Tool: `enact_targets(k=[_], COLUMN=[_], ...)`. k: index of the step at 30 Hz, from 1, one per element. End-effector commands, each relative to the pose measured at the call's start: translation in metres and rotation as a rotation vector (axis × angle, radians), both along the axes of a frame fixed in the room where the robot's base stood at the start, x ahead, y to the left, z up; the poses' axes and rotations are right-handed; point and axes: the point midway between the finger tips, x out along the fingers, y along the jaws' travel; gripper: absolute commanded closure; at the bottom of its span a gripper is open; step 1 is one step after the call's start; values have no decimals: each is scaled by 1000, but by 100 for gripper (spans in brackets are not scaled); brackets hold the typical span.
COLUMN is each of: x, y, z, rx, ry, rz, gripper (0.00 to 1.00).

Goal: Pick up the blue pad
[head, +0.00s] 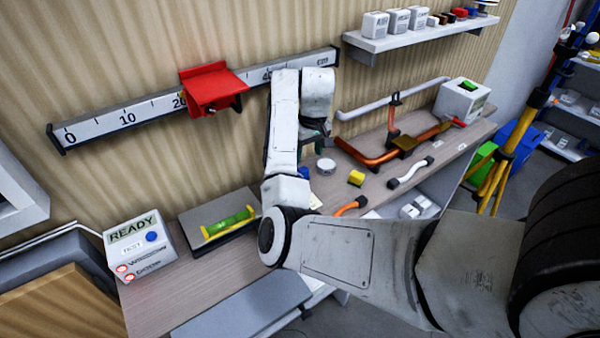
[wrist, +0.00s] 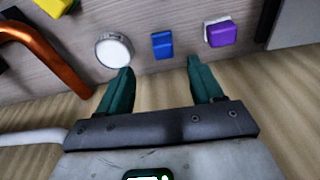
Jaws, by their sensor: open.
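The blue pad (wrist: 162,45) is a small blue block on the wooden bench top in the wrist view, between a white round disc and a purple block. In the head view a bit of blue (head: 304,172) shows just under my gripper; the arm covers much of that spot. My gripper (wrist: 160,72) is open, its two green fingers apart and empty. In the wrist view the pad appears beyond the fingertips, between their lines, and not touched. In the head view my gripper (head: 318,138) hangs over the bench near the wall.
The white disc (wrist: 113,50) lies close left of the pad, the purple block (wrist: 220,33) close right. A copper pipe (wrist: 45,50) and yellow block (head: 356,178) are nearby. A wall ruler with a red slider (head: 212,88) is behind. A READY box (head: 140,245) stands at the left.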

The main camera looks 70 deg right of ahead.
Motion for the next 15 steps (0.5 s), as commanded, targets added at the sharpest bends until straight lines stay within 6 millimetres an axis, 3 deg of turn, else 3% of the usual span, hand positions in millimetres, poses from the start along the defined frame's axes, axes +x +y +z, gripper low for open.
enact_targets(k=[3, 15], x=[3, 11], y=[-1, -2], z=[-18, -54], rx=[1, 3], ry=[3, 2], rz=[3, 3], gripper=[34, 34])
